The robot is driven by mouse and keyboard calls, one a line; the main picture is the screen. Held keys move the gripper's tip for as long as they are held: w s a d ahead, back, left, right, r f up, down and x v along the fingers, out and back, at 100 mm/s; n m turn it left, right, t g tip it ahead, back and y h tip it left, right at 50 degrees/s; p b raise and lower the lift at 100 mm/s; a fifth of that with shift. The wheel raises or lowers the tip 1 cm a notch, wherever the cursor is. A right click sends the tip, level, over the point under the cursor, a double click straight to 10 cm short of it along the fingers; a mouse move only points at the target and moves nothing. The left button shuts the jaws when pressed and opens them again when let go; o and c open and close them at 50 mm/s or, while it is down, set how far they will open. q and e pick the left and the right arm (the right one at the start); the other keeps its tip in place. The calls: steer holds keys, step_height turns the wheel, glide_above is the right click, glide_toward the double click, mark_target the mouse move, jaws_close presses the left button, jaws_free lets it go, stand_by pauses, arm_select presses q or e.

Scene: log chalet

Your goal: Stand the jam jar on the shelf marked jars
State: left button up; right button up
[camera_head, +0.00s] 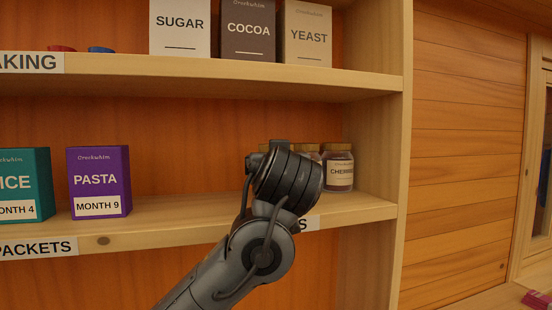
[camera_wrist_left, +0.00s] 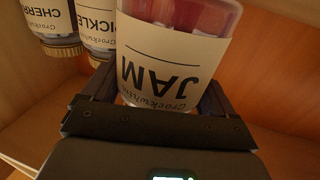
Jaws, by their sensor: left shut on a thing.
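The jam jar (camera_wrist_left: 178,60) has red contents and a white label reading JAM, upside down in the left wrist view. My left gripper (camera_wrist_left: 150,100) is shut on it, with a finger on each side. The jar's lid end is hidden by the gripper. In the head view my left wrist is in front of the right part of the middle shelf (camera_head: 365,207) and hides the fingers and the jam jar. The shelf-edge label (camera_head: 308,224) there is mostly covered; only a final S shows. My right gripper is not in view.
A cherries jar (camera_head: 338,168) stands at the right of that shelf, with other lids partly hidden beside it. The wrist view shows a pickle jar (camera_wrist_left: 98,30) close to the jam jar. A pasta box (camera_head: 99,182) stands left; the upper shelf (camera_head: 200,72) runs above.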

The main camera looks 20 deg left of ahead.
arm_select(q)
steer(key=shift+f, duration=0.1)
steer(key=o, duration=1.3)
steer(key=shift+o, duration=0.2)
steer(key=shift+r, duration=0.2)
steer(key=b+v, duration=0.6)
steer(key=v, duration=0.6)
